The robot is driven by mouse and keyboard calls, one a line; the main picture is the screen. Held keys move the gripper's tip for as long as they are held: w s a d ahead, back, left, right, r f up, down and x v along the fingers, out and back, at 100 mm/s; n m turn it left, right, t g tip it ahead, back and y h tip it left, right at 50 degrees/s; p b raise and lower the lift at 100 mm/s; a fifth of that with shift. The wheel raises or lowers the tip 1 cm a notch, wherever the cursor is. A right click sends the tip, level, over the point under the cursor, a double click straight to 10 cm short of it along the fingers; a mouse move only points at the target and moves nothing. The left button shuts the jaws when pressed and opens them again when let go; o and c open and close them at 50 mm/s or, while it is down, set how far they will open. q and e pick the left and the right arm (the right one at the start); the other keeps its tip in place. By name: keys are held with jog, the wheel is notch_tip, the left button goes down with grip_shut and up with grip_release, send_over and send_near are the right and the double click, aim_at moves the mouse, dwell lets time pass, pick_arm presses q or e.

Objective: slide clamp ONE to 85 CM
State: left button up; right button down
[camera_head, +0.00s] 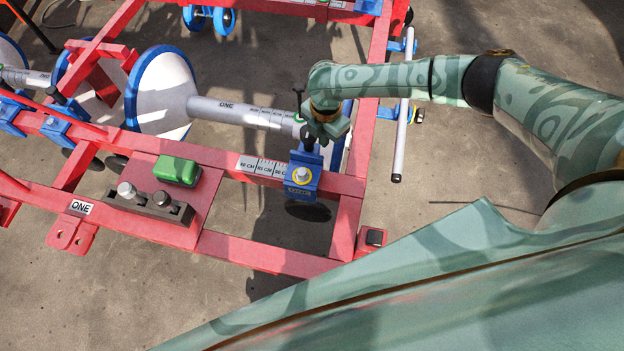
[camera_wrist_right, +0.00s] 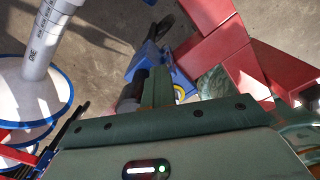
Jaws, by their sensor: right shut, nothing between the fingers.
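The blue clamp (camera_head: 301,184) sits on the red toolbar at the right end of the scale plate (camera_head: 262,166), whose marks read from 80 CM on the left, with 85 CM in the middle. The clamp is right of the 85 CM mark. A black handle (camera_head: 308,140) stands up from the clamp. My right gripper (camera_head: 322,132) is shut and empty, close at the handle's right; I cannot tell whether they touch. The right wrist view shows the blue clamp (camera_wrist_right: 148,58) beyond my green finger (camera_wrist_right: 158,90). My left gripper is not in view.
A grey tube labelled ONE (camera_head: 235,110) and a white cone disc (camera_head: 160,92) lie behind the bar. A red plate carries a green box (camera_head: 176,171) and a grey block with knobs (camera_head: 150,205). A grey rod (camera_head: 403,130) stands off at right.

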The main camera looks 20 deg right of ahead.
aim_at(309, 135)
jog(key=shift+w+a+b, duration=0.25)
jog(key=shift+w+a, duration=0.35)
jog(key=shift+a, duration=0.2)
jog(key=shift+w+a+b, duration=0.2)
jog(key=shift+w+a, duration=0.35)
jog(key=shift+a, duration=0.25)
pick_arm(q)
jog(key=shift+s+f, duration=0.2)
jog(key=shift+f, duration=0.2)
pick_arm(e)
jog(key=shift+r, duration=0.1)
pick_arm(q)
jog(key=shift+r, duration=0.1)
pick_arm(e)
jog(key=shift+d, duration=0.1)
jog(key=shift+s+d+r+p, duration=0.1)
jog(key=shift+s+d+p, duration=0.35)
jog(key=shift+p, duration=0.1)
notch_tip(309, 135, up, 8)
jog(key=p, duration=0.6)
jog(key=shift+p, duration=0.3)
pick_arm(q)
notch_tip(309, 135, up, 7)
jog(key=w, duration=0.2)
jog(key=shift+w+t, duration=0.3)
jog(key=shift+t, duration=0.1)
pick_arm(e)
jog(key=shift+f, duration=0.2)
